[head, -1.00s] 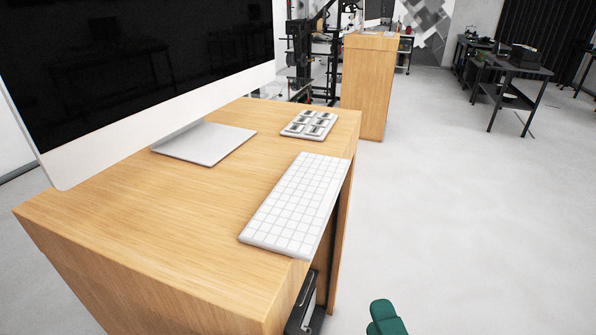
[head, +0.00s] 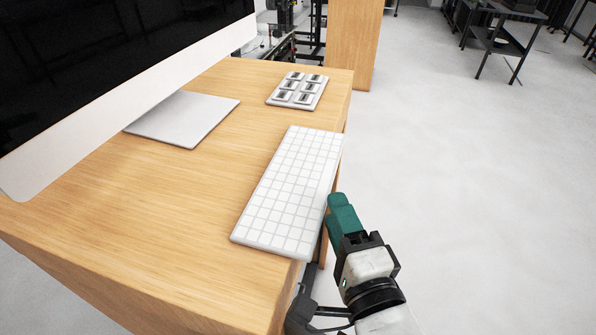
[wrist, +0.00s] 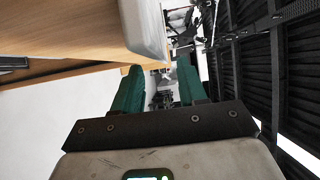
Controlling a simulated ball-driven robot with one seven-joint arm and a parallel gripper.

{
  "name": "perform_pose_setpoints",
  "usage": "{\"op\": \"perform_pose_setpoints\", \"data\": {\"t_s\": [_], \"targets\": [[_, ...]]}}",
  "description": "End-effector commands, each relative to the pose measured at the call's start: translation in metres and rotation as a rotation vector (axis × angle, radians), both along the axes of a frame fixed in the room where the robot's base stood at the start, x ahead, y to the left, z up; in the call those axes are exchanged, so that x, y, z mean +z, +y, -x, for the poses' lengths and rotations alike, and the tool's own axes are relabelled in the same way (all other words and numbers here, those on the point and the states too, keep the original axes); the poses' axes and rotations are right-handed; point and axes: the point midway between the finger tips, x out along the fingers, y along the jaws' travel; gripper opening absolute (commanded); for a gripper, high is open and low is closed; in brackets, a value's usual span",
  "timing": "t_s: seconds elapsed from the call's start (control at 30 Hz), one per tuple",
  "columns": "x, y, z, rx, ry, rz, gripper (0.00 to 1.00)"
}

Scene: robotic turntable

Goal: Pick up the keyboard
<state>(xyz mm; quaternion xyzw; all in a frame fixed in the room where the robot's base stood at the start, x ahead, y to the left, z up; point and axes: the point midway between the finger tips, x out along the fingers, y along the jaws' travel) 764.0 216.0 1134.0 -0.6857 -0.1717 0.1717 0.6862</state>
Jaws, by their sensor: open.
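The white keyboard (head: 287,190) lies flat on the wooden desk, along its right edge. In the wrist view its pale end (wrist: 146,30) shows at the top, just beyond my fingers. My gripper (head: 341,207) has green fingers and is just right of the keyboard, beside the desk edge. The wrist view shows the two green fingers (wrist: 158,88) apart with nothing between them. I cannot tell from the head view whether a finger touches the keyboard.
A large monitor stands on the left of the desk (head: 180,190), its foot (head: 183,118) on the top. A tray of small dark items (head: 297,90) lies behind the keyboard. Another wooden stand (head: 352,45) is farther back.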

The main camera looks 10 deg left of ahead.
Motion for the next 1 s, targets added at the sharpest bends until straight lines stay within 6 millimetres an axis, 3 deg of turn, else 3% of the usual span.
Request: {"op": "perform_pose_setpoints", "data": {"t_s": [0.23, 0.57, 1.0], "targets": [[0.004, 0.017, -0.029, 0.000, 0.000, 0.001, 0.41], [0.002, 0.020, -0.034, 0.000, 0.000, 0.001, 0.41], [0.001, 0.019, -0.034, 0.000, 0.000, 0.001, 0.00]]}}
